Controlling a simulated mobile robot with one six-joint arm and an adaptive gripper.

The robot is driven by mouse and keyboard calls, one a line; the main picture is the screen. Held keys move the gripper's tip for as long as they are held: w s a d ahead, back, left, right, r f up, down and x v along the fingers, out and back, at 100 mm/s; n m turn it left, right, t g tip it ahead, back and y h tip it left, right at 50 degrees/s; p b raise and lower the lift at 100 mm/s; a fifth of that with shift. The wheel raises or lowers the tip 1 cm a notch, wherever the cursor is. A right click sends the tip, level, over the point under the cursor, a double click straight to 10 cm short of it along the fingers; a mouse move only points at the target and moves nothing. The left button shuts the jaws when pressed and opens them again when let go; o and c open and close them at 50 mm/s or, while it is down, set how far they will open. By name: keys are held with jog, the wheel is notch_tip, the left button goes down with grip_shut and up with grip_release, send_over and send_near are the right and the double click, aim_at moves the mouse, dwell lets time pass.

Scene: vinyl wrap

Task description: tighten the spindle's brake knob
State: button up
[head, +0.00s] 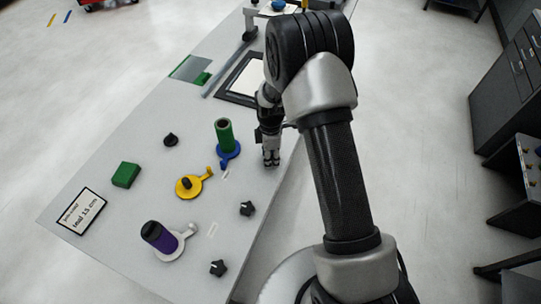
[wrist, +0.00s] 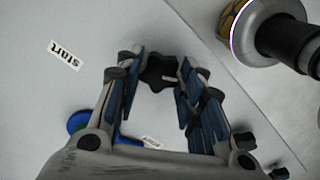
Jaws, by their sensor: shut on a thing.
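A blue spindle (head: 231,156) carrying a green roll (head: 224,136) stands on the table. My gripper (head: 271,161) points down just right of it, near the table's right edge. In the wrist view, a black lobed knob (wrist: 157,72) sits between my fingertips, and my gripper is shut on it. The head view hides this knob behind my gripper. A yellow spindle (head: 184,188) without a roll has a black knob (head: 246,208) to its right. A pale spindle (head: 172,248) carries a purple roll (head: 160,238), with another black knob (head: 218,268) to its right.
A green block (head: 125,174), a small black piece (head: 170,140) and a printed sign (head: 80,212) lie on the table's left part. A dark-framed white panel (head: 241,80) lies beyond my gripper. A "start" label (wrist: 67,55) shows in the wrist view.

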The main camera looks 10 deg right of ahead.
jog(key=shift+c, duration=0.6)
jog(key=shift+m, duration=0.3)
jog(key=m, duration=0.6)
jog(key=shift+b, duration=0.4)
jog(key=m, duration=0.3)
jog(key=shift+m, duration=0.4)
jog(key=m, duration=0.3)
jog(key=shift+m+b, duration=0.3)
jog(key=m, duration=0.5)
jog(key=shift+m, duration=2.4)
